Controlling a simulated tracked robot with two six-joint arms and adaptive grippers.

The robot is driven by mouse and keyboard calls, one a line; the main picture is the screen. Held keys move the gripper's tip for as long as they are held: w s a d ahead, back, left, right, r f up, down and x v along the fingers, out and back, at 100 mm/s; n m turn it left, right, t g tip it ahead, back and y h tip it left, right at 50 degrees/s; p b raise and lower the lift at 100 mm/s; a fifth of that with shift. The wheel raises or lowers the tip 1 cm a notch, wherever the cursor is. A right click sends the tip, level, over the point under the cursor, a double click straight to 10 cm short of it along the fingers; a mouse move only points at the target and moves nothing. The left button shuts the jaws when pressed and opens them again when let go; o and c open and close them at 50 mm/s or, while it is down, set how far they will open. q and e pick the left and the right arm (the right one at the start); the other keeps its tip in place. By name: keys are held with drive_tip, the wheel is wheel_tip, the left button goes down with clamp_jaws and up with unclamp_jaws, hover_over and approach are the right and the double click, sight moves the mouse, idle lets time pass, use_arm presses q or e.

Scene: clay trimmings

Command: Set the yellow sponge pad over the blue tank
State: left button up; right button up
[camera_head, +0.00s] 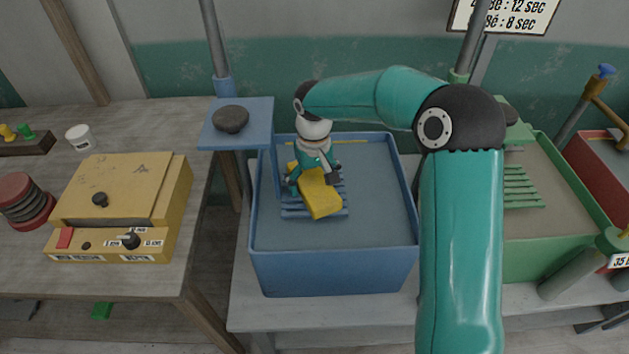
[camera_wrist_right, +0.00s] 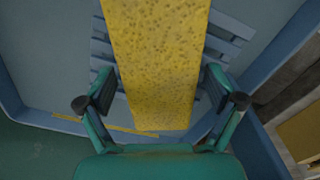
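The yellow sponge pad (camera_head: 320,197) is over the slatted blue rack (camera_head: 296,207) in the blue tank (camera_head: 333,271). In the head view it looks tilted; whether it touches the slats is unclear. My right gripper (camera_head: 314,178) reaches into the tank from above, with a finger at each side of the pad. My left gripper is not in view.
A blue shelf with a dark stone (camera_head: 230,119) stands at the tank's left corner. A green tank (camera_head: 560,240) with a slatted rack (camera_head: 521,188) is on the right. A yellow timer box (camera_head: 125,190) sits on the left table. My right arm crosses above the blue tank.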

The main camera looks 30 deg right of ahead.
sight(314, 182)
idle(0.3)
wheel_tip(314, 182, up, 12)
drive_tip(key=shift+r, duration=0.15)
idle(0.4)
drive_tip(key=shift+s, duration=0.1)
idle(0.4)
